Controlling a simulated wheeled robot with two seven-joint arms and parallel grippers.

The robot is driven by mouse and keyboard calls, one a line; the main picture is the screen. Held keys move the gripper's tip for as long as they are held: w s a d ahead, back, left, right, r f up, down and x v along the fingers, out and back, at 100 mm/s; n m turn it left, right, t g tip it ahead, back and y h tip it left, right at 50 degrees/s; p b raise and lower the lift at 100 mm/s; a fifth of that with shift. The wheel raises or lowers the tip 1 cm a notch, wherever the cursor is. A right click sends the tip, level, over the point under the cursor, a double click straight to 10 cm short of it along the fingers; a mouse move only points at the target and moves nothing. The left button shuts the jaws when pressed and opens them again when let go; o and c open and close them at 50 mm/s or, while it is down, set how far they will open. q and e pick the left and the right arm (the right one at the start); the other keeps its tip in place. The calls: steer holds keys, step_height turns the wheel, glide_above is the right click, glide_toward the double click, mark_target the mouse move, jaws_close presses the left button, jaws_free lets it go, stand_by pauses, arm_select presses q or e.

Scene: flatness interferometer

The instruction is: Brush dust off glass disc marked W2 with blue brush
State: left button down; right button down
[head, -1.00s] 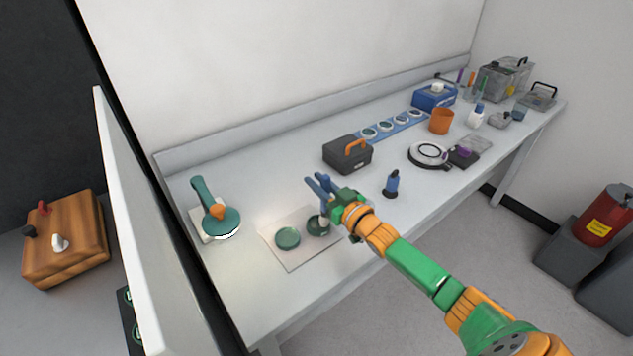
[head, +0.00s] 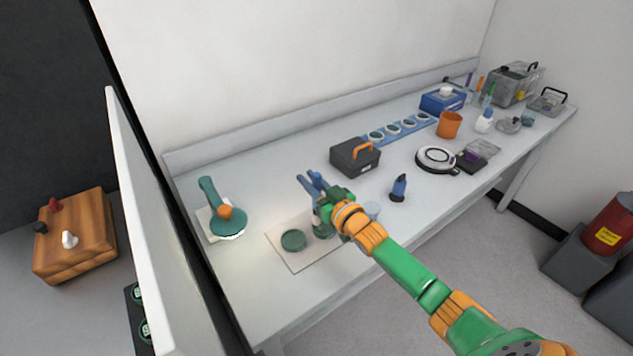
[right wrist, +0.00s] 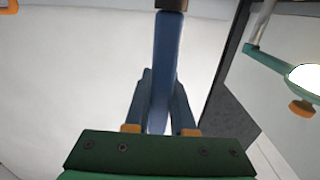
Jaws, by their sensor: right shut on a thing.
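My right gripper (head: 314,184) is shut on the blue brush (right wrist: 168,60), whose blue handle stands between the two blue fingers in the right wrist view. In the head view its pale lower end shows just over a dark green glass disc (head: 323,232), partly hidden by the gripper; I cannot tell whether it touches. A second dark green disc (head: 293,240) lies to the left on the pale mat (head: 297,264). A paler round disc (head: 372,209) shows beyond my wrist. No W2 mark is readable. My left gripper is not in view.
A green lamp (head: 229,222) stands left of the mat. A dark box with orange handle (head: 354,158) is behind, and a small blue-and-black bottle-like item (head: 398,188) to the right. Further right are an orange cup (head: 449,125) and a round white-ringed device (head: 436,159).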

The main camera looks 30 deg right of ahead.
steer(key=shift+f+b, duration=0.5)
steer(key=shift+f, duration=0.05)
stand_by(0.6)
steer(key=shift+s+d+r, duration=0.1)
steer(key=shift+d, duration=0.05)
steer(key=shift+s+d, duration=0.1)
steer(key=shift+s+d+p, duration=0.35)
steer(key=shift+s+d, duration=0.2)
steer(key=shift+d, duration=0.05)
steer(key=shift+s+d, duration=0.35)
steer(key=shift+d, duration=0.3)
